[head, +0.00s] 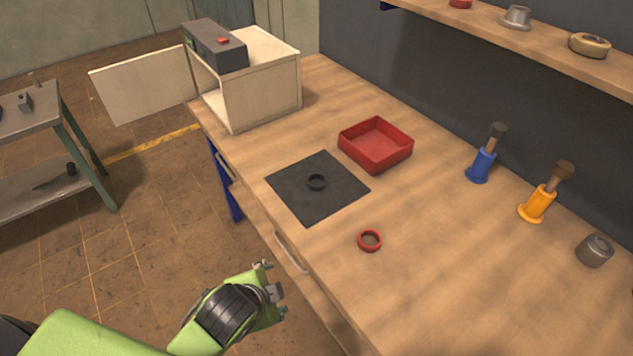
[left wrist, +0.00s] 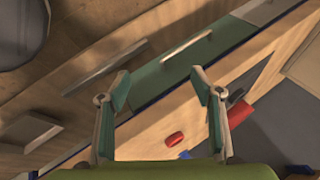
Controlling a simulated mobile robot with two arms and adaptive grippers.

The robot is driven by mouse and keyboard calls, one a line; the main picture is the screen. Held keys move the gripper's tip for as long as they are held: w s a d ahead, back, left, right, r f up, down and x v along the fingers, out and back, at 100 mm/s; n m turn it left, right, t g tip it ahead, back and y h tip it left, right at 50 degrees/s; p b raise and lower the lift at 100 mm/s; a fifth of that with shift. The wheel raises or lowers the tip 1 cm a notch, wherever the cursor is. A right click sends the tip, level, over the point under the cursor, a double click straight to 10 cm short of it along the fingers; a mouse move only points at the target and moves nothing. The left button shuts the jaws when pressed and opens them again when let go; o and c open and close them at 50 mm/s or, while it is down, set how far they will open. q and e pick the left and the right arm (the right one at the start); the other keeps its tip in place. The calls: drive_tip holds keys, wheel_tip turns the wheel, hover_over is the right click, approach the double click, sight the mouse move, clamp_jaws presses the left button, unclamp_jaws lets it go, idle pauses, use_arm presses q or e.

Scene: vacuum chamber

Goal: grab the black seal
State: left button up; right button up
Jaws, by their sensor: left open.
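The black seal (head: 317,187) is a small ring lying flat on a dark square mat (head: 300,205) on the wooden workbench. In the head view, my left gripper (head: 273,279) is off the front edge of the bench, nearer than the mat and apart from the seal. In the left wrist view, its two fingers (left wrist: 160,85) are spread wide with nothing between them. I cannot make out the black seal in that view. My right gripper is not in view.
A red ring (head: 370,249) lies near the mat, and a red tray (head: 375,160) stands behind it. Drawer handles (head: 291,252) line the bench front.

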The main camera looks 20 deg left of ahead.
use_arm(q)
drive_tip(key=w+r+m+t, duration=0.2)
drive_tip(key=w+m, duration=0.4)
drive_tip(key=m, duration=0.2)
drive_tip(key=w+r+m+t, duration=0.2)
drive_tip(key=w+m, duration=0.3)
drive_tip(key=m, duration=0.3)
drive_tip(key=w+r+m+t, duration=0.2)
drive_tip(key=w+r+m, duration=0.1)
drive_tip(key=w+m, duration=0.3)
drive_tip(key=shift+w+d+r+m+t, duration=0.2)
drive_tip(key=shift+w+d+m+t, duration=0.15)
drive_tip(key=shift+m, duration=0.55)
drive_tip(key=shift+w+m, duration=0.25)
drive_tip(key=shift+m, duration=0.25)
drive_tip(key=shift+w+h, duration=0.3)
drive_tip(key=shift+w, duration=0.05)
approach(319, 177)
drive_tip(key=shift+x, duration=2.85)
drive_tip(key=shift+f, duration=0.1)
drive_tip(key=shift+s, duration=0.1)
drive_tip(key=c, duration=0.9)
